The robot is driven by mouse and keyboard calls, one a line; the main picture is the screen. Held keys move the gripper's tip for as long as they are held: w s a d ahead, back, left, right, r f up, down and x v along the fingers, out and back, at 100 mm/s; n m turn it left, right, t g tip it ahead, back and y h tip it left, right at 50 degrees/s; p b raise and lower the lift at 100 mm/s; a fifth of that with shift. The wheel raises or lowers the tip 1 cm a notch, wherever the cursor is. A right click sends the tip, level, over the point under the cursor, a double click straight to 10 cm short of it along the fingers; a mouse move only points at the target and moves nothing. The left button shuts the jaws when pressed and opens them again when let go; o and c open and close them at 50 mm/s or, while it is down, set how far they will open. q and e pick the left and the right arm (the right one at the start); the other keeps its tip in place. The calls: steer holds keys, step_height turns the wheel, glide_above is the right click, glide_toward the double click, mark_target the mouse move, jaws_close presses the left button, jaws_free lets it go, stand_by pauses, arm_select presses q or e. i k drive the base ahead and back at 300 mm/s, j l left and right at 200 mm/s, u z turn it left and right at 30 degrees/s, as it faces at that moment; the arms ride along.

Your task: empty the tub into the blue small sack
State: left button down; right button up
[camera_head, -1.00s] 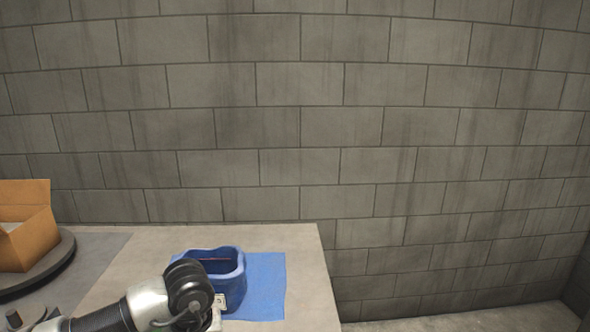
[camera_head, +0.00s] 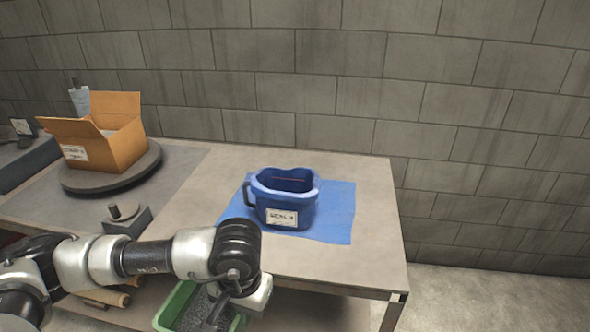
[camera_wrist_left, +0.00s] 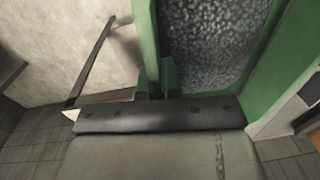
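The blue small sack (camera_head: 303,212) stands upright and open-topped on a blue mat (camera_head: 340,205), with a white label on its front and a handle at its left. The green tub (camera_head: 172,308) holds grey granular material and shows at the bottom of the head view, in front of the table's edge. My left gripper (camera_head: 218,312) is at the tub's rim. In the left wrist view, its fingers (camera_wrist_left: 156,80) sit on both sides of the green tub wall (camera_wrist_left: 148,40), shut on it. The tub's lower part is cut off. My right gripper is not in view.
A cardboard box (camera_head: 125,147) sits on a round dark turntable (camera_head: 85,182) at the left of the table (camera_head: 365,262). A small dark block with a knob (camera_head: 125,220) stands nearer. The tabletop right of the mat is clear. A block wall stands behind.

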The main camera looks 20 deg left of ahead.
mark_target(286, 200)
steer(key=j+z, duration=0.2)
steer(key=j, duration=0.25)
steer(key=k+j+z, duration=0.1)
steer(key=j+z, duration=0.15)
steer(key=j, duration=0.2)
steer(key=k+j+z, duration=0.2)
steer(key=j, duration=0.25)
steer(key=i, duration=0.1)
